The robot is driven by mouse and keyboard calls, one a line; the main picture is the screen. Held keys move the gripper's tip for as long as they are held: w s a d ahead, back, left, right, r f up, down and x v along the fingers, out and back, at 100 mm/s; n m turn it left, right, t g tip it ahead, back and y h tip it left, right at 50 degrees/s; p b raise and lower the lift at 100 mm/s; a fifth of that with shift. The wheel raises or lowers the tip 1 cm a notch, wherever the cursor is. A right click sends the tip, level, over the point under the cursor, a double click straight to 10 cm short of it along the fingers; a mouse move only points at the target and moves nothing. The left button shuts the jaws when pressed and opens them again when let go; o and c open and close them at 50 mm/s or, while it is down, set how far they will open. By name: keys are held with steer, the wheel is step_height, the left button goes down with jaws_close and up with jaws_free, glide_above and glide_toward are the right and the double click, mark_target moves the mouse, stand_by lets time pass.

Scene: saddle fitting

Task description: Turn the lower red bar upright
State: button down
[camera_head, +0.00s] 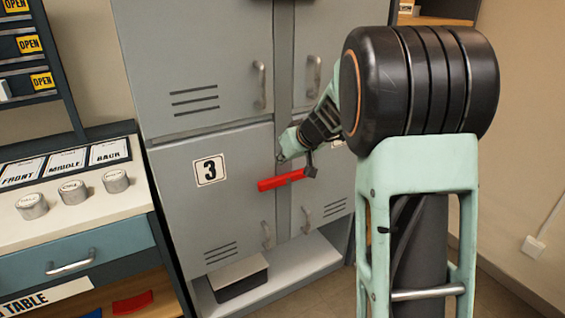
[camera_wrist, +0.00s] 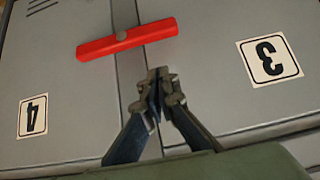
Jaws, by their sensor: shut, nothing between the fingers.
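The red bar (camera_head: 281,180) lies nearly level across the seam between the two lower locker doors, in the head view beside and below the 3 label. In the wrist view, the red bar (camera_wrist: 100,46) spans the seam with a round grey pivot near its middle. My gripper (camera_wrist: 160,80) is shut and empty. Its fingertips are just below the bar in the upside-down wrist view, with a visible gap. In the head view my gripper (camera_head: 311,166) is at the bar's right end, which it partly hides. Only one red bar shows.
Door 3 (camera_head: 220,215) and door 4 (camera_wrist: 60,100) are closed. Door handles (camera_head: 266,235) stand out below the bar. A bench (camera_head: 80,205) with several round tins stands at the left. A dark box (camera_head: 238,278) sits in the open base of the locker.

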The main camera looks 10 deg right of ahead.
mark_target(270, 180)
steer(key=w+f, duration=0.1)
steer(key=f, duration=0.2)
steer(key=w+a+f+b, duration=0.1)
steer(key=w+f, duration=0.1)
steer(key=f, duration=0.1)
steer(key=w+f+b, duration=0.1)
steer(key=f, duration=0.2)
steer(key=shift+w+a, duration=0.3)
steer(key=shift+w, duration=0.05)
steer(key=shift+f, duration=0.1)
steer(key=shift+a+f+h+b, duration=0.15)
steer(key=shift+h+b, duration=0.15)
steer(key=shift+b, duration=0.15)
